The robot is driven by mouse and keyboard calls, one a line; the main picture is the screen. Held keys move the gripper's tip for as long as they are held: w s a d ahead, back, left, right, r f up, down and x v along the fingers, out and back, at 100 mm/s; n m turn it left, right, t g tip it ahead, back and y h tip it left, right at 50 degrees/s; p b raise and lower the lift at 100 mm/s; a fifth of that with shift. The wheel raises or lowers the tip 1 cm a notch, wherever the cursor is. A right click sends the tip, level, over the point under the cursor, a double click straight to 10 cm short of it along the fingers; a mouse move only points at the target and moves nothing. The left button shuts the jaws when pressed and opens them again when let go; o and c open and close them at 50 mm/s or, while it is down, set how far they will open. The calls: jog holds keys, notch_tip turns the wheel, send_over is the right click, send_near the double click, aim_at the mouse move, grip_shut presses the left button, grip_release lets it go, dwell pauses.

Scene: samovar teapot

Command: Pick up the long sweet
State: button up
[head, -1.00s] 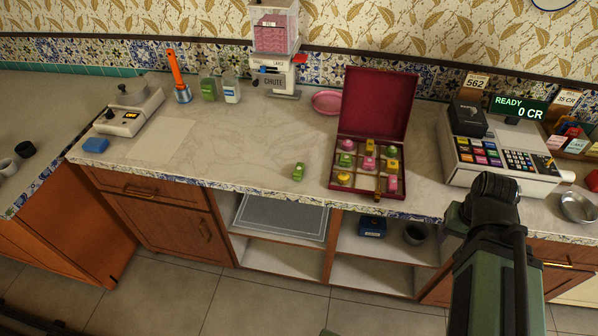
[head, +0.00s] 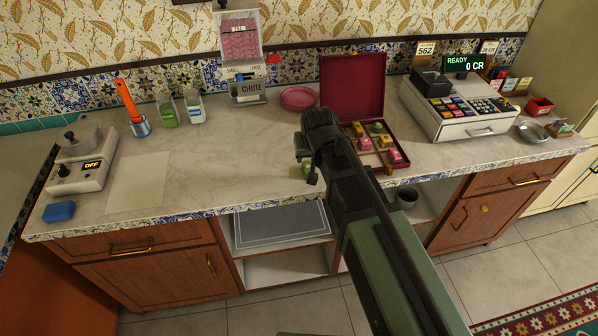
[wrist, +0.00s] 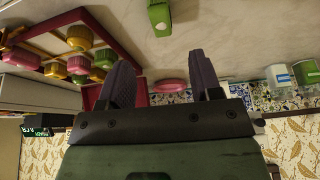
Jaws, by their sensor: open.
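An oblong green sweet (wrist: 160,17) lies alone on the counter, at the top middle of the wrist view. In the head view only a bit of this green sweet (head: 306,168) shows beside my arm. My gripper (wrist: 160,62) is open and empty, with its two dark fingers apart. The sweet is beyond the fingertips, roughly in line with the gap between them, and not touched. The open red sweet box (head: 352,88) holds several pink, yellow and green sweets in compartments. My arm hides part of the box in the head view.
A pink plate (head: 298,97) and the chute dispenser (head: 246,88) stand at the back. The cash register (head: 455,108) is to the right of the box. A scale (head: 85,160) and blue sponge (head: 59,212) are at the left. The counter between is mostly clear.

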aim_at(308, 168)
jog(key=b+x, duration=0.4)
jog(key=x, duration=0.1)
jog(key=shift+f, duration=0.25)
jog(key=shift+r, duration=0.15)
jog(key=b+x, duration=0.4)
jog(key=x, duration=0.1)
jog(key=shift+s+b, duration=0.1)
jog(key=shift+b, duration=0.25)
jog(key=c, duration=1)
